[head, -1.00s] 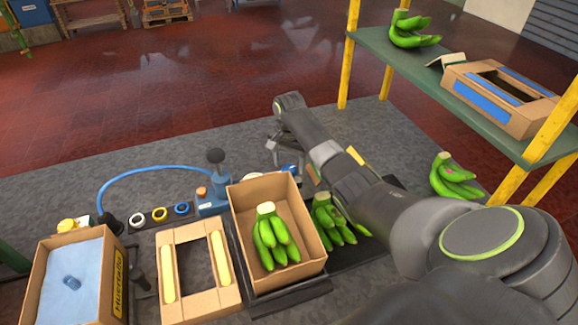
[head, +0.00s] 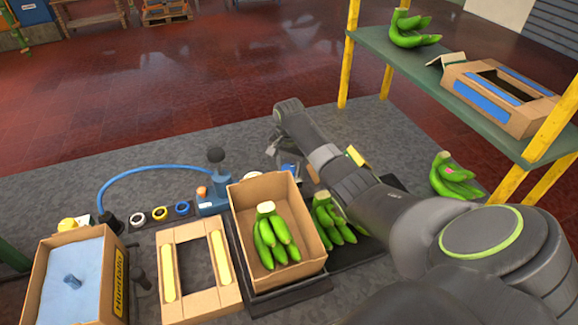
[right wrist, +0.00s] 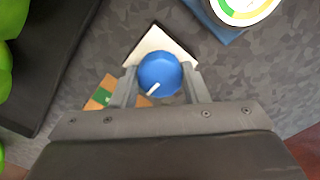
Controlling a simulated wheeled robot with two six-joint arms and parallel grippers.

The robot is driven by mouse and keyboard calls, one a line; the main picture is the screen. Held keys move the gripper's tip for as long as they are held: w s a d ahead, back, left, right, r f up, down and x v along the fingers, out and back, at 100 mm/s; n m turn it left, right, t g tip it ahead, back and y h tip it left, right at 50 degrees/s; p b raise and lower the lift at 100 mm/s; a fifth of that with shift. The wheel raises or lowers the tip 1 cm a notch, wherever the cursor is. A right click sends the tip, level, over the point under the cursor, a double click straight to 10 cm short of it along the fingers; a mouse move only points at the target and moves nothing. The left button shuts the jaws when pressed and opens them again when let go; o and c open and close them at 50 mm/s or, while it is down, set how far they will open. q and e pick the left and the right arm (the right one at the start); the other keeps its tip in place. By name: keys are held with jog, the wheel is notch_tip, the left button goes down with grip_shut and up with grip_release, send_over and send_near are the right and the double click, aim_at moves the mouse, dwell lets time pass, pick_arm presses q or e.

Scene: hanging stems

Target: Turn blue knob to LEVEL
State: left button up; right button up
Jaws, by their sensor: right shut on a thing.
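The round blue knob (right wrist: 158,72) shows in the right wrist view, with a white pointer mark slanting towards the lower left of the picture. A white plate (right wrist: 160,42) lies behind it; I cannot read any lettering there. My right gripper (right wrist: 161,84) is shut on the knob, one finger on each side. In the head view my right gripper (head: 274,151) is at the back of the bench, small and partly hidden by my wrist. The knob cannot be made out clearly there. My left gripper is not in view.
A gauge (right wrist: 240,8) with a green and yellow band stands near the knob. In the head view, a cardboard box (head: 243,232) of green bananas, a cardboard frame (head: 166,243) and a blue-lined box (head: 118,297) stand in front. A green shelf (head: 440,80) is at right.

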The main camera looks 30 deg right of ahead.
jog(key=shift+r, duration=0.1)
jog(key=shift+r+n+p, duration=0.1)
jog(key=shift+n+p, duration=0.6)
jog(key=shift+p, duration=0.1)
jog(key=n+p, duration=0.1)
jog(key=n, duration=0.1)
jog(key=shift+n+p, duration=0.3)
jog(key=shift+p, duration=0.1)
jog(key=n+p, duration=0.1)
jog(key=n, duration=0.1)
jog(key=shift+n, duration=0.3)
jog(key=n+p, duration=0.1)
jog(key=n, duration=0.1)
jog(key=shift+n, duration=0.4)
jog(key=n+p, duration=0.1)
jog(key=n, duration=0.3)
jog(key=shift+w, duration=0.1)
jog(key=shift+n+p, duration=0.4)
jog(key=shift+n, duration=1.9)
jog(key=o, duration=1)
